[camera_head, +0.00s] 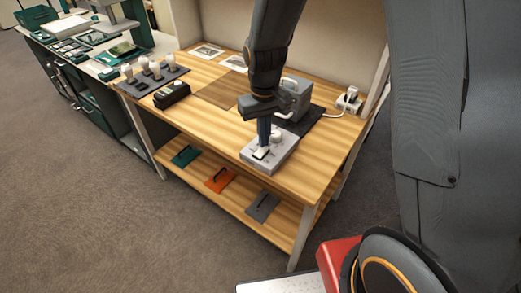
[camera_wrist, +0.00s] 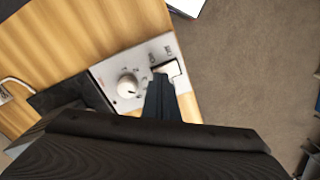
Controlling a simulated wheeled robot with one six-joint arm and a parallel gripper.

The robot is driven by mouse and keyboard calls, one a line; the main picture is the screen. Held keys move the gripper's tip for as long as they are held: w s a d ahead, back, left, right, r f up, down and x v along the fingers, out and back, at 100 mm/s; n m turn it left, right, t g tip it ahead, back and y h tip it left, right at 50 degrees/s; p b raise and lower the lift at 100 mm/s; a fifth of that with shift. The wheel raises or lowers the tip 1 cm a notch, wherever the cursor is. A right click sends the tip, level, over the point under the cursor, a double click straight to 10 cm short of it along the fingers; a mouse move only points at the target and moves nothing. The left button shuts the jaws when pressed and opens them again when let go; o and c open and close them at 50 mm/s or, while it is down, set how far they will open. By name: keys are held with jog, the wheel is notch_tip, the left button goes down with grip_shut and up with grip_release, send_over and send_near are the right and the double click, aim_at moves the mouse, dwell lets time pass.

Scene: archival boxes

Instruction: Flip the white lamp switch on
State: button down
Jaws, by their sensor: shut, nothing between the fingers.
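A light grey switch panel with a round white knob stands near the front right edge of the wooden table. In the head view the panel (camera_head: 283,152) lies under my gripper (camera_head: 264,146), and the white switch (camera_head: 261,154) shows at its front. In the wrist view the knob (camera_wrist: 128,86) is left of my gripper (camera_wrist: 160,78), and the white rocker switch (camera_wrist: 167,70) is just beyond the fingertips. My gripper is shut and empty, pointing down at the switch. The fingertips hide part of the switch, so I cannot tell whether they touch it or which way it is tipped.
A grey box (camera_head: 293,98) on a dark mat stands behind the panel. A power socket (camera_head: 349,99) with a white cable is at the back right. A black device (camera_head: 171,95) and a tray of bulbs (camera_head: 134,85) are at the left. The table's front middle is clear.

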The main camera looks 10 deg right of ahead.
jog(key=shift+f+b, duration=0.3)
jog(key=shift+f, duration=0.4)
dwell(0.6)
notch_tip(320, 180, up, 7)
jog(key=p, duration=0.6)
jog(key=shift+d, duration=0.1)
dwell(0.6)
jog(key=s+d+r+m+t+b, duration=0.1)
jog(key=s+d+r+m+b, duration=0.2)
jog(key=s+d, duration=0.6)
jog(key=s+r, duration=0.1)
jog(key=s, duration=0.2)
jog(key=shift+d+r, duration=0.2)
jog(key=shift+d, duration=0.1)
